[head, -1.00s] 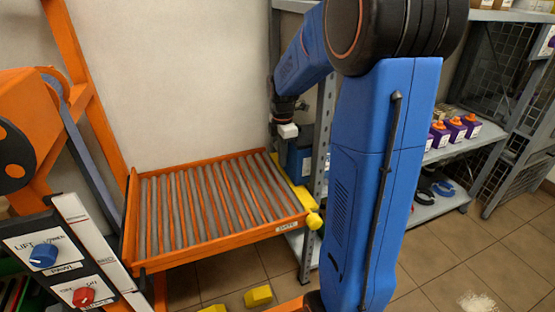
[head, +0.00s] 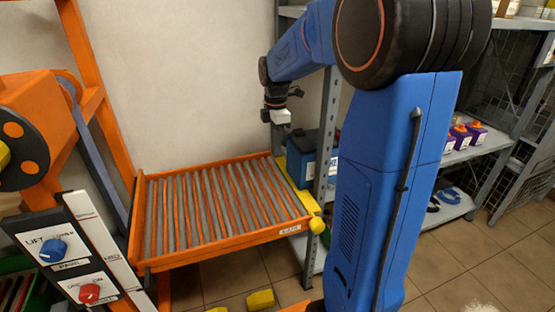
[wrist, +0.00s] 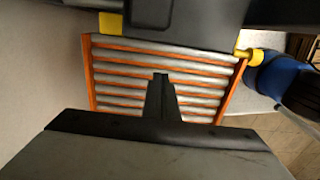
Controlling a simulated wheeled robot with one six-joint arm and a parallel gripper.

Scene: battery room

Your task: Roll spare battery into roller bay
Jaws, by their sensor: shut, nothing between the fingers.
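The battery (head: 300,160), a blue box with a dark top, stands on the shelf side behind the right end of the roller bay, partly hidden by a shelf post. The roller bay (head: 222,243) is an orange frame of grey rollers and looks empty. A yellow bar (head: 290,182) with a yellow knob (head: 317,225) lies along its battery side. In the wrist view my shut fingers (wrist: 160,76) hold nothing and show over the rollers (wrist: 200,72). A dark block, probably the battery (wrist: 175,15), fills the top.
An orange lift frame (head: 95,90) and a panel with blue (head: 53,250) and red (head: 89,293) knobs stand at the left. Shelving with small purple bottles (head: 475,133) stands at the right. Yellow blocks (head: 260,299) lie low by the bay.

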